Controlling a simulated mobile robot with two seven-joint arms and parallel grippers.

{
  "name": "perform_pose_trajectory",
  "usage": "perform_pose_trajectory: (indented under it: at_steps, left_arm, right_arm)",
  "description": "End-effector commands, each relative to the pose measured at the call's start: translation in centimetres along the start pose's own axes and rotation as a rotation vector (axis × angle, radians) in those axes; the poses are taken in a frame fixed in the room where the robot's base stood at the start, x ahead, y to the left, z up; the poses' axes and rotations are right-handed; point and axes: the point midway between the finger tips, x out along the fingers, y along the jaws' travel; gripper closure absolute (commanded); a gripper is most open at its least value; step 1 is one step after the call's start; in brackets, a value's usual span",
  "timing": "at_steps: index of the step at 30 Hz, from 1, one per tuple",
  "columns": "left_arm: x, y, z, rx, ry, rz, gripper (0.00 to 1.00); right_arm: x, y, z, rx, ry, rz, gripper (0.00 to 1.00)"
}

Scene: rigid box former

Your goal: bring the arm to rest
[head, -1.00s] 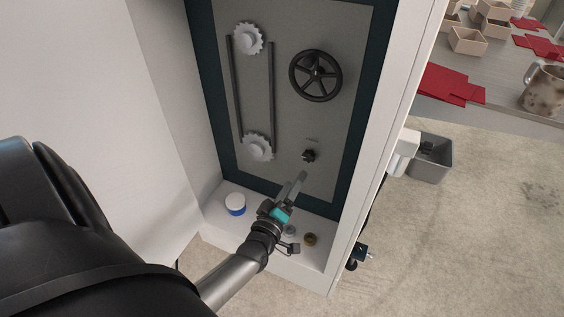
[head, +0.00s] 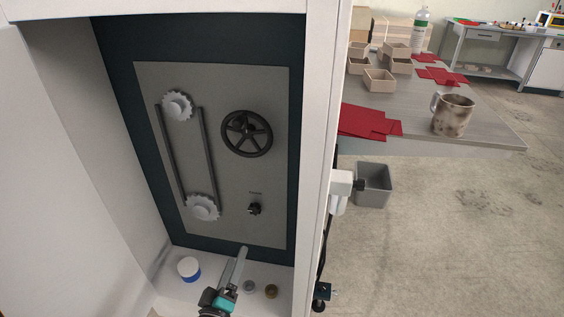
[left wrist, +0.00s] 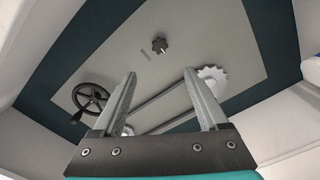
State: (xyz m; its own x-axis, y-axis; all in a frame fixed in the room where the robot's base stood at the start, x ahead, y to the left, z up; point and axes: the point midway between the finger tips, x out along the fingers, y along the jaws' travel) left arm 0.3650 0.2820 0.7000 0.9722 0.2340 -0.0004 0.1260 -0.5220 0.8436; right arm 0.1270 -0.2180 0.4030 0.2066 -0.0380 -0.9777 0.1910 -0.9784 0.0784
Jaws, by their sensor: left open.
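My left gripper (head: 240,262) is inside the white cabinet, low in front of the grey panel (head: 222,75). In the left wrist view its two fingers (left wrist: 166,100) stand apart with nothing between them. The panel bears a small black knob (head: 255,209), a black handwheel (head: 247,133) and two toothed wheels (head: 177,106) (head: 202,208) joined by a belt. The knob also shows in the left wrist view (left wrist: 160,45), beyond the fingertips and apart from them. My right gripper is not in view.
A white and blue tub (head: 189,268) and two small round pieces (head: 249,287) (head: 271,291) sit on the cabinet floor near my gripper. The cabinet's side wall (head: 322,110) stands to the right. Beyond it are a table with a mug (head: 453,115) and a grey bin (head: 374,185).

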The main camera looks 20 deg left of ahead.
Motion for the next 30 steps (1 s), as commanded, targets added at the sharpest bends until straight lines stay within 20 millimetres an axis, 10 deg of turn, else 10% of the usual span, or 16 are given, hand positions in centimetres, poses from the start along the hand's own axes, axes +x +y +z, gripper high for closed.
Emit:
perform_pose_trajectory:
  at_steps: [5,11,18,24,30]
  left_arm:
    - [-0.1,-0.4,0.5,0.017,-0.016,-0.011,0.24]
    - [-2.8,-6.0,6.5,0.260,-0.263,-0.149,0.24]
    - [-13.8,-17.5,14.6,0.773,-0.840,-0.343,0.24]
    - [-23.4,-23.7,15.2,1.080,-1.245,-0.404,0.24]
    - [-27.2,-25.7,14.5,1.196,-1.413,-0.412,0.24]
  right_arm:
    - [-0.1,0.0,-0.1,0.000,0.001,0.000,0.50]
    - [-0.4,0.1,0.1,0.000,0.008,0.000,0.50]
    - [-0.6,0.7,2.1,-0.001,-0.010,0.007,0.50]
    - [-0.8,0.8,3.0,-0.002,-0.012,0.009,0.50]
    - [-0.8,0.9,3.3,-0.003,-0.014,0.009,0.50]
